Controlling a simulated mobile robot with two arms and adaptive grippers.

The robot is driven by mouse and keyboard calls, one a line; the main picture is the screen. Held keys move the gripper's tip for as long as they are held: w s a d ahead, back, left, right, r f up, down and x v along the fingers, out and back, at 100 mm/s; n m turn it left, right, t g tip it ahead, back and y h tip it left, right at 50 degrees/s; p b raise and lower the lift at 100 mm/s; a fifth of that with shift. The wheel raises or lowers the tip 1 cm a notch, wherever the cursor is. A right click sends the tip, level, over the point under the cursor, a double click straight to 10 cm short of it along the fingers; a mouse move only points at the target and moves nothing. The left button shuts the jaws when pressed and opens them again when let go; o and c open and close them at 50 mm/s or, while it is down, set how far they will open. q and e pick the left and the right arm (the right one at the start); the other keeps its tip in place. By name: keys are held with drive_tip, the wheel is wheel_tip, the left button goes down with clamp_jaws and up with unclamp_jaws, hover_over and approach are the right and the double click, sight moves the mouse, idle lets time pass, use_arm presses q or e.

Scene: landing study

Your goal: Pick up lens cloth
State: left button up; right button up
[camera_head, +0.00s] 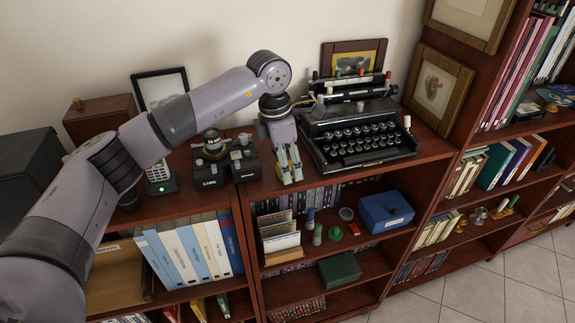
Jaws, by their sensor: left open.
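My left gripper (291,181) points down over the front part of the cabinet top, between a black device and a black typewriter. Its fingers are open, with a narrow gap between them. I cannot make out a lens cloth for certain anywhere in the head view; the gripper and arm hide part of the cabinet top. My right gripper is out of view.
The black typewriter (362,146) stands close right of the gripper. The black device (245,163) stands close left, with a cordless phone (160,180) farther left. Framed pictures lean behind. Shelves below the cabinet top (325,185) hold binders, a blue box (386,211) and small items.

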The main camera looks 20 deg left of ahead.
use_arm(q)
drive_tip(key=c, duration=0.9)
drive_tip(key=shift+r, duration=0.1)
drive_tip(key=shift+w+r+b, duration=0.1)
drive_tip(key=shift+r+b, duration=0.2)
drive_tip(key=shift+r, duration=0.3)
wheel_tip(320, 180, up, 19)
drive_tip(key=b, duration=0.2)
drive_tip(key=shift+f+b, duration=0.15)
drive_tip(key=shift+b, duration=0.25)
